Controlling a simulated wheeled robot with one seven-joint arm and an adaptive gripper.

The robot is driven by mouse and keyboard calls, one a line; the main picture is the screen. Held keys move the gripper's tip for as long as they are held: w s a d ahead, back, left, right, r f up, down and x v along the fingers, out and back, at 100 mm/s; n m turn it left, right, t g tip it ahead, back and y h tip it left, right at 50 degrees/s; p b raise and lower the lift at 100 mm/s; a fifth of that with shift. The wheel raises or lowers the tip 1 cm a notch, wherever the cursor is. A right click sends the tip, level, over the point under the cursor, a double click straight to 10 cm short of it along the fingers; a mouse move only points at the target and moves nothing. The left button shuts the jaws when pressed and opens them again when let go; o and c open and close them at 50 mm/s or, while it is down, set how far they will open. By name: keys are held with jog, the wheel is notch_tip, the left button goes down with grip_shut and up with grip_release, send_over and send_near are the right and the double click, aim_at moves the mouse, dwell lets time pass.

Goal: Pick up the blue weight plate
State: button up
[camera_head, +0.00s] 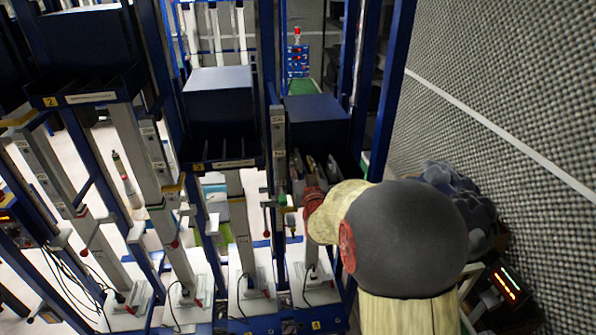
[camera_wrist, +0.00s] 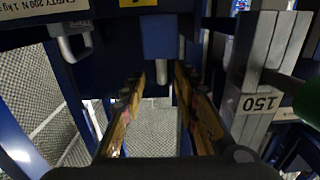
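In the wrist view my gripper (camera_wrist: 160,82) is open, with its two worn yellow-brown fingers apart and nothing held between them. A flat blue block (camera_wrist: 162,37) shows straight ahead, beyond and between the fingertips; it may be the blue weight plate, but I cannot tell for sure. A visible gap lies between the fingers and the block. In the head view my arm reaches into the rack at right of centre, and its bulk hides part of the rack. I cannot clearly pick out a separate blue plate there.
Blue-framed racks (camera_head: 262,130) with grey uprights fill the left and middle. Dark blue boxes (camera_head: 217,82) sit on them. A textured foam wall (camera_head: 500,75) stands close on the right.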

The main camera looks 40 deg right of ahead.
aim_at(296, 150)
jog(key=shift+f+x, duration=0.1)
jog(key=shift+x, duration=1.1)
jog(key=shift+f+x, duration=0.15)
jog(key=shift+x, duration=1.1)
jog(key=shift+w+a, duration=0.1)
jog(key=shift+a, duration=0.05)
jog(key=c, duration=0.3)
jog(key=c, duration=0.4)
grip_shut()
